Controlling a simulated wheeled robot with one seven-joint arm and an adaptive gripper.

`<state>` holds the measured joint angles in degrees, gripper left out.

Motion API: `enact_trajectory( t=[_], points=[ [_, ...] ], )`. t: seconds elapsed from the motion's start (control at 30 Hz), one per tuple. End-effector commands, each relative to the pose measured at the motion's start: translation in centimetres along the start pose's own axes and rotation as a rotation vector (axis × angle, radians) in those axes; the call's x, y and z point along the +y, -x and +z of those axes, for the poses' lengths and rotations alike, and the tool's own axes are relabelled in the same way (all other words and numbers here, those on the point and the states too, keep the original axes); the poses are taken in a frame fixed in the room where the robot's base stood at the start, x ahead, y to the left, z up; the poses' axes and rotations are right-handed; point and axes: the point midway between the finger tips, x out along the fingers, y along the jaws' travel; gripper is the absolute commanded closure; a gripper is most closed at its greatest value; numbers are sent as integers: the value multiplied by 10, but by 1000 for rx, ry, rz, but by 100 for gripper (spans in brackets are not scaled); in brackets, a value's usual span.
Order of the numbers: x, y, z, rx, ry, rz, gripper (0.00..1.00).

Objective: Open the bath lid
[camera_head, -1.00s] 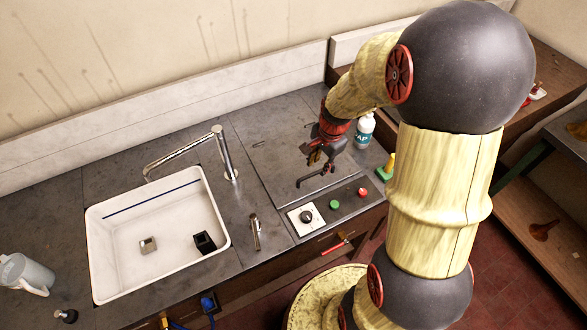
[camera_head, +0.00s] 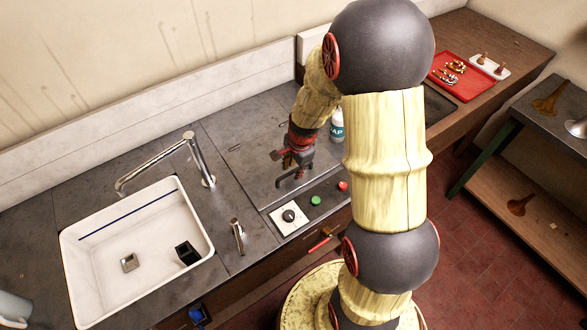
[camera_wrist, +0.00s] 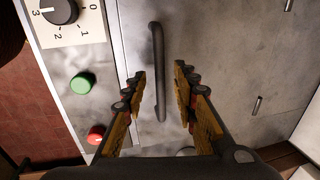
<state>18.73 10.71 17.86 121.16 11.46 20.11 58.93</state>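The bath lid is a flat grey metal panel (camera_head: 246,150) set in the counter right of the sink; its bare surface also shows in the wrist view (camera_wrist: 225,50). It lies flat and closed. Its dark bar handle (camera_wrist: 156,40) is near the front edge; in the head view the handle (camera_head: 288,180) is partly behind the gripper. My gripper (camera_wrist: 160,68) is open, with one finger on each side of the handle. The fingers look apart from the bar; the height gap is hard to judge. The gripper also shows over the lid in the head view (camera_head: 296,164).
In front of the lid are a dial (camera_head: 288,216), a green button (camera_head: 315,200) and a red button (camera_head: 343,186). A soap bottle (camera_head: 337,128) stands behind my arm. The white sink (camera_head: 110,290) and tap (camera_head: 205,165) are left. A red tray (camera_head: 462,88) is far right.

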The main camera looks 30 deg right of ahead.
Motion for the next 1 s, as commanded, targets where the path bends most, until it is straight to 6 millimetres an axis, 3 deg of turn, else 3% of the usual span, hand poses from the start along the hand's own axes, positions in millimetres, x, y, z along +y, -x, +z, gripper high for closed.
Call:
enact_trajectory(
  t=[0.2, 0.7, 1.0],
  points=[
    [0, 0, 0, 0, 0, -1, 72],
    [0, 0, 0, 0, 1, 0, 100],
    [0, 0, 0, 0, 0, 0, 100]
  ],
)
